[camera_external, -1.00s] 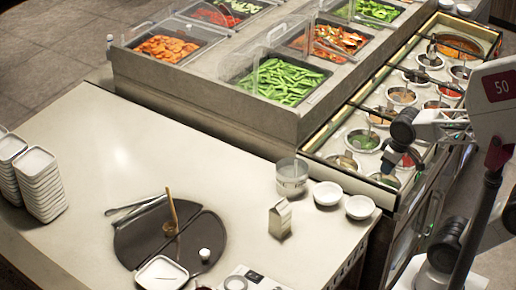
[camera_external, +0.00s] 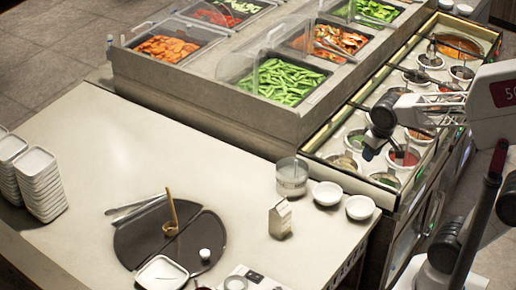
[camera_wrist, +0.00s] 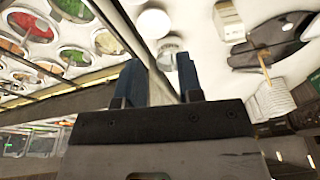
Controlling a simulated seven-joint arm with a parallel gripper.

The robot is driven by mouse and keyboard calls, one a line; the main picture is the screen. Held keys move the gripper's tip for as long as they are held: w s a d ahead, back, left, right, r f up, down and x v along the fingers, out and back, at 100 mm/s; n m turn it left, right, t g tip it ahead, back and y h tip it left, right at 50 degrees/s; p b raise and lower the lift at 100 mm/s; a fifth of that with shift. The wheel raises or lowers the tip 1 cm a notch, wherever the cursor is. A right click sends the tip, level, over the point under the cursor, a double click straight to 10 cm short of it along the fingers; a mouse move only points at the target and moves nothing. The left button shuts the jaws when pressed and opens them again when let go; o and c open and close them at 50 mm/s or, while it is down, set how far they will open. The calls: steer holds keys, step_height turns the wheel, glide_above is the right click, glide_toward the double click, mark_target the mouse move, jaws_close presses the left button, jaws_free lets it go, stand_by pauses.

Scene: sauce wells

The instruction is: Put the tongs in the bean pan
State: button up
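The metal tongs (camera_external: 135,209) lie on the pale counter at the left, partly over the edge of a dark round mat (camera_external: 140,243). The bean pan (camera_external: 312,93) is the near pan of the raised counter and holds green beans (camera_external: 280,80) behind a clear guard. My gripper (camera_external: 370,152) is above the near end of the sauce wells, well to the right of the tongs and apart from them. In the wrist view my gripper (camera_wrist: 160,80) has its two blue fingers spread with nothing between them. I cannot make out the tongs there.
A wooden-handled ladle (camera_external: 171,212) stands on the mat. A clear container (camera_external: 291,178), a carton (camera_external: 280,219) and two white bowls (camera_external: 327,193) stand between my gripper and the tongs. Stacked white dishes (camera_external: 40,185) are at far left. The counter's middle is clear.

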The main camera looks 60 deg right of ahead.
steer(key=w+a+r+m, duration=0.2)
steer(key=w+a+m, duration=0.1)
steer(key=w, duration=0.8)
steer(key=w+a+r+m, duration=0.2)
steer(key=w, duration=0.8)
steer(key=m+g, duration=0.2)
steer(key=m, duration=1.2)
glide_above(139, 210)
steer(key=d, duration=0.1)
step_height(139, 210, down, 28)
steer(key=shift+s+d+f, duration=0.15)
steer(key=shift+s, duration=0.2)
steer(key=shift+f, duration=0.1)
steer(key=shift+f, duration=1.2)
